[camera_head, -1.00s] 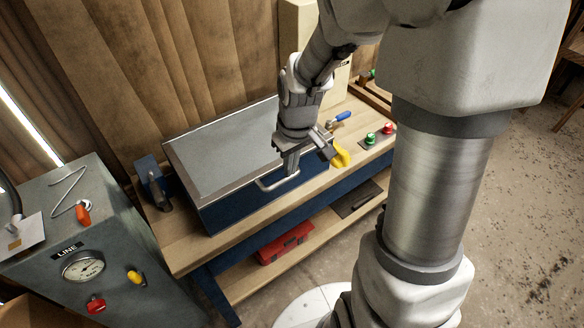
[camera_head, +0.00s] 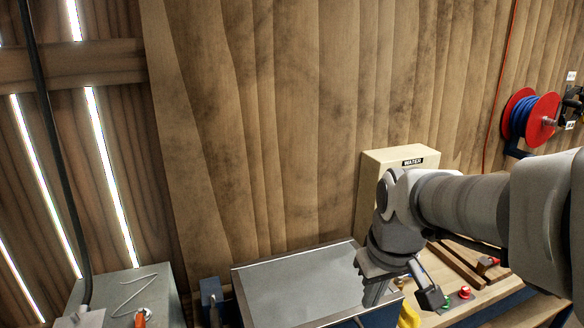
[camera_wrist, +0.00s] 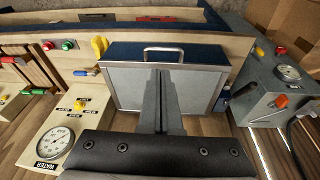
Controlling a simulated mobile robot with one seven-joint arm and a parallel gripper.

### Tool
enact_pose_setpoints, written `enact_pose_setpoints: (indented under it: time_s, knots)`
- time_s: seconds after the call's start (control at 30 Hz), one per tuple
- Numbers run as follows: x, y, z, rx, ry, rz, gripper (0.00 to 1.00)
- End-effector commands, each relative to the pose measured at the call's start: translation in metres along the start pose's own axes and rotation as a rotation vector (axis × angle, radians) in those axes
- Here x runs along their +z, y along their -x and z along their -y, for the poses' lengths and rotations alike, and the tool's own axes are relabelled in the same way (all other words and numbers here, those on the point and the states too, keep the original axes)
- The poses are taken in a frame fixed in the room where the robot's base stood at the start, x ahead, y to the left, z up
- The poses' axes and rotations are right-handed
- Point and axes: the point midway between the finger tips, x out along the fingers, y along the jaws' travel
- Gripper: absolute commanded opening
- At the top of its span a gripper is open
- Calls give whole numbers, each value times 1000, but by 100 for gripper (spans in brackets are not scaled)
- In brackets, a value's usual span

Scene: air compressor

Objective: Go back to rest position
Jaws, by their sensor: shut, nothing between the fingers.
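My gripper (camera_head: 374,296) hangs over the right part of the metal box in the head view. Its two fingers are together and hold nothing. The wrist view also shows my gripper (camera_wrist: 160,75), with its fingertips pointing toward the box's handle (camera_wrist: 163,49) and seen against the lid. The box (camera_head: 290,287) has a grey lid, which is down, and the wrist view shows the box (camera_wrist: 125,85) with a blue front edge. Whether the fingertips touch the handle cannot be told.
A cream WATER unit (camera_head: 395,163) stands behind my arm, against the wooden wall. Its gauge (camera_wrist: 55,143) shows in the wrist view. Green (camera_wrist: 68,45) and red buttons and a yellow part (camera_wrist: 99,46) sit beside the box. A grey gauge cabinet (camera_wrist: 262,88) stands opposite.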

Motion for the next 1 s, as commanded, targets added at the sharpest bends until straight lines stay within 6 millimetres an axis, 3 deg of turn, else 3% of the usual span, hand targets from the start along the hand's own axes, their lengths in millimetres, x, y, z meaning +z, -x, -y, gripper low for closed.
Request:
enact_pose_setpoints:
  time_s: [0.2,0.5,1.0]
  knots:
    - [36,40,14,38,-99,-119,0]
    - [73,63,25,33,-206,-231,0]
    - [78,64,26,29,-223,-245,0]
